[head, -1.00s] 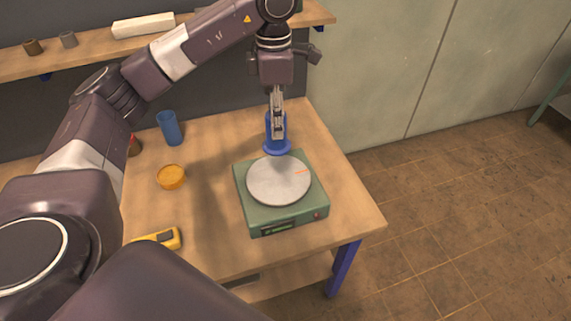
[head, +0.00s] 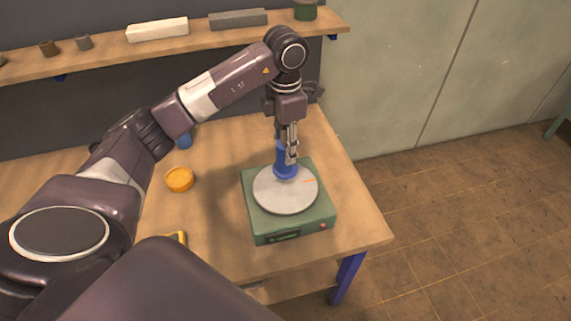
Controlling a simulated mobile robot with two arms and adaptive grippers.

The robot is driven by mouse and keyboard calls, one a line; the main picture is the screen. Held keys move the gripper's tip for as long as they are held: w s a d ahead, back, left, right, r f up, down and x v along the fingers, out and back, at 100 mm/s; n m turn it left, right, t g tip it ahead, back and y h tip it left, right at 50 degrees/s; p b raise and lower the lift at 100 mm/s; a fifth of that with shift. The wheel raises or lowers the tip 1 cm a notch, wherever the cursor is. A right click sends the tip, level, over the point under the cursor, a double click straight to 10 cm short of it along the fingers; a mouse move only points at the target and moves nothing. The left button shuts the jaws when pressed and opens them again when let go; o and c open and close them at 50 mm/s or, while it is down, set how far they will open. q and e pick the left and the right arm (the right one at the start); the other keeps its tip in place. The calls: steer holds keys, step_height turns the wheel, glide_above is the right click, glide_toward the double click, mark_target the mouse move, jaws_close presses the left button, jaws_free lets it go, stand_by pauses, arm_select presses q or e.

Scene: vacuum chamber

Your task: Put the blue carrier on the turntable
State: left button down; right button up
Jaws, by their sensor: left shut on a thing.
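The blue carrier (head: 285,171) is upright, with a round base and a narrower body. My left gripper (head: 290,152) points down and is shut on its upper part. The turntable (head: 285,198) is a light grey disc with an orange mark, on top of a green box on the table. The carrier's base shows over the back part of the disc. I cannot tell whether it touches the disc or hangs just above it. The fingers hide part of the carrier. My right gripper is not in view.
An orange round dish (head: 180,179) lies left of the turntable. A blue cup (head: 184,141) behind it and a yellow item (head: 178,238) are partly hidden by my left arm. A shelf (head: 100,57) with blocks and small pots runs along the back. The table's right edge is clear.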

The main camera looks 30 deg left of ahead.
mark_target(285, 167)
arm_select(q)
step_height(285, 167, down, 4)
steer(key=shift+r+p, duration=0.25)
steer(key=shift+p, duration=0.15)
step_height(285, 167, down, 2)
steer(key=shift+f+p, duration=0.2)
steer(key=shift+p, duration=0.2)
steer(key=shift+f, duration=0.6)
steer(key=c, duration=1.8)
jaws_free()
steer(key=shift+f, duration=0.2)
steer(key=o, duration=0.4)
steer(key=shift+o, duration=0.2)
steer(key=shift+r, duration=0.1)
